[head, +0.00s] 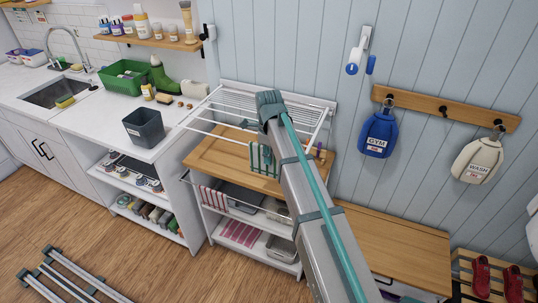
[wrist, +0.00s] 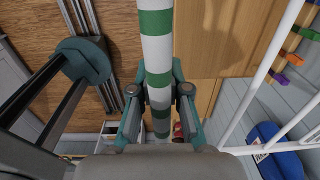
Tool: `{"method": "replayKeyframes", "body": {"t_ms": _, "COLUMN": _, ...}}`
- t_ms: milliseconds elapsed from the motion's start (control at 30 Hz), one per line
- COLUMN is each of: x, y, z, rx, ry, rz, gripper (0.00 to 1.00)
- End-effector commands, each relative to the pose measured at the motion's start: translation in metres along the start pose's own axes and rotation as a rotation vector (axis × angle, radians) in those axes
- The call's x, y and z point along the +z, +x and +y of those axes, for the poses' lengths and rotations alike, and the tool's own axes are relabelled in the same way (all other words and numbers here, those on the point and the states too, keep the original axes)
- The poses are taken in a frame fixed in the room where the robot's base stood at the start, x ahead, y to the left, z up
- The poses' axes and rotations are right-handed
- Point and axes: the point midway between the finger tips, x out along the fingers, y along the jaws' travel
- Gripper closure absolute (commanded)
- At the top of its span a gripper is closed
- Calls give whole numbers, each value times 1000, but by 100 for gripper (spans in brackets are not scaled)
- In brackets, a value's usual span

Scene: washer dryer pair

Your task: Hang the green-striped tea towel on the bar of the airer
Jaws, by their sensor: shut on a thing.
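The green-striped tea towel (wrist: 156,50) runs as a narrow green-and-white band between the fingers of my gripper (wrist: 158,95) in the wrist view. The fingers are shut on it. In the head view a green-striped part of the towel (head: 262,158) shows just left of my arm, above the wooden worktop; my arm hides the rest and the fingers. The white airer (head: 225,106) is folded out from the wall, with several thin bars. In the wrist view its white bars (wrist: 268,62) lie to the right, apart from the gripped part of the towel.
A wooden worktop (head: 212,154) lies below the airer. A red-striped cloth (head: 214,197) hangs at the front of the shelf unit. A dark grey bin (head: 144,127) stands on the left counter. A blue bag (head: 378,134) and a cream bag (head: 476,160) hang at right.

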Motion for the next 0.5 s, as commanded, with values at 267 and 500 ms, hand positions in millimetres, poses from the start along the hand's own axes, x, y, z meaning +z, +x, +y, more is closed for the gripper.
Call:
{"method": "replayKeyframes", "body": {"t_ms": 267, "x": 0, "y": 9, "z": 0, "rx": -1, "ry": 0, "rz": -1, "gripper": 100}}
{"method": "replayKeyframes", "body": {"t_ms": 500, "x": 0, "y": 9, "z": 0, "rx": -1, "ry": 0, "rz": -1, "gripper": 100}}
